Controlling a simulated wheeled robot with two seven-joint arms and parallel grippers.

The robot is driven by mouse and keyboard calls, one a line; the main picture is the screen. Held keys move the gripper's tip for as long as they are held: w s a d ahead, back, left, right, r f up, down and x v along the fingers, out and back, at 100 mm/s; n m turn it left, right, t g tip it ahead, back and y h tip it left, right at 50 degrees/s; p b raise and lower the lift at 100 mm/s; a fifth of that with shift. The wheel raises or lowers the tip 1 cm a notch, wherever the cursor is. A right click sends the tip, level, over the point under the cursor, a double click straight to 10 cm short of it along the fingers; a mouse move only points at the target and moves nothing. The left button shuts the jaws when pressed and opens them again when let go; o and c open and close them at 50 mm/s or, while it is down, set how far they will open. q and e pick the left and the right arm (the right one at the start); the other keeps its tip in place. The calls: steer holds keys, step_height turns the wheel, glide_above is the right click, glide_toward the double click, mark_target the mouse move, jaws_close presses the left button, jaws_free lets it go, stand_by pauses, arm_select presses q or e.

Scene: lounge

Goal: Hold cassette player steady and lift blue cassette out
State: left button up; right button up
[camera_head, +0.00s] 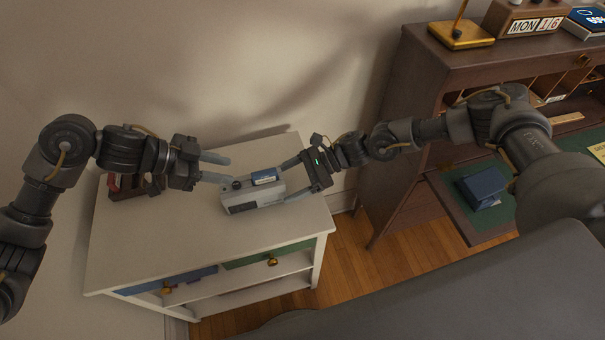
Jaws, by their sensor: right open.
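The grey cassette player (240,201) lies on the white cabinet top. The blue cassette (265,180) sits in its upper face toward the right end, its top edge showing above the casing. My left gripper (231,170) is at the player's left end with its fingers spread; the lower fingertip overlaps the player's back left corner, and I cannot tell if it touches. My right gripper (284,183) is open at the player's right end, one fingertip near the cassette and the other near the front right corner. Contact is unclear.
The cabinet top (160,249) is clear in front of the player. A dark rack with a red item (113,183) stands behind my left arm. A wooden desk (402,90) is at right, with a dark blue box (482,187) on its green surface.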

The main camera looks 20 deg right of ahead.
mark_target(270, 191)
steer(key=x, duration=0.6)
steer(key=c, duration=1.4)
